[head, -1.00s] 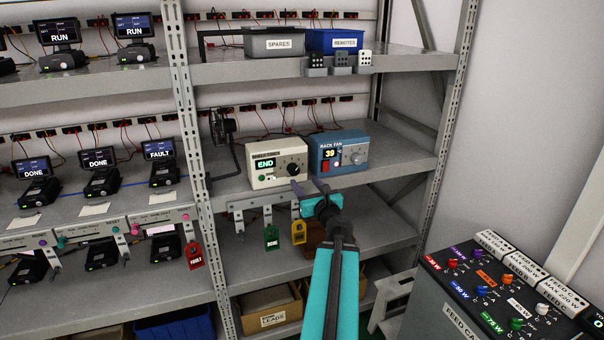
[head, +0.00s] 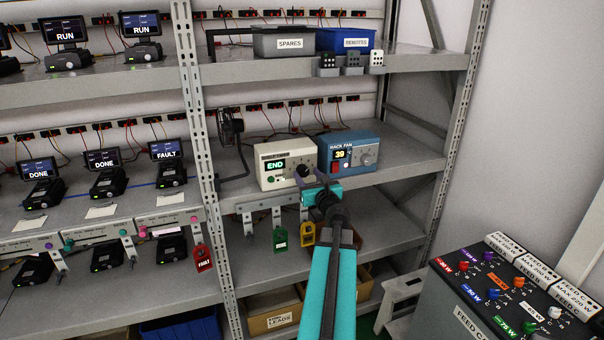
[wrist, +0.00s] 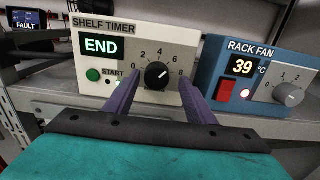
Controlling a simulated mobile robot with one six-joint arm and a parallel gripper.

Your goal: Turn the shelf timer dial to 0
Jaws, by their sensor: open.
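The shelf timer (head: 270,179) is a cream box on the middle shelf; it fills the centre of the wrist view (wrist: 105,75). Its display reads END. Its black round dial (wrist: 157,75) has a white pointer mark tilted up and right, roughly toward 6. The 0 (wrist: 137,67) is at the left of the scale. My gripper (wrist: 158,82) is open, its purple fingers on either side of the dial in the wrist view. I cannot tell whether they touch it. In the head view my gripper (head: 309,182) is just in front of the dial, partly covering the timer's lower right.
The blue rack fan box (head: 347,152), reading 39, stands close at the timer's right. A green START button (wrist: 93,74) is left of the dial. Tags, including a green one (head: 280,237), hang below the shelf edge. A black feed console (head: 510,300) stands at lower right.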

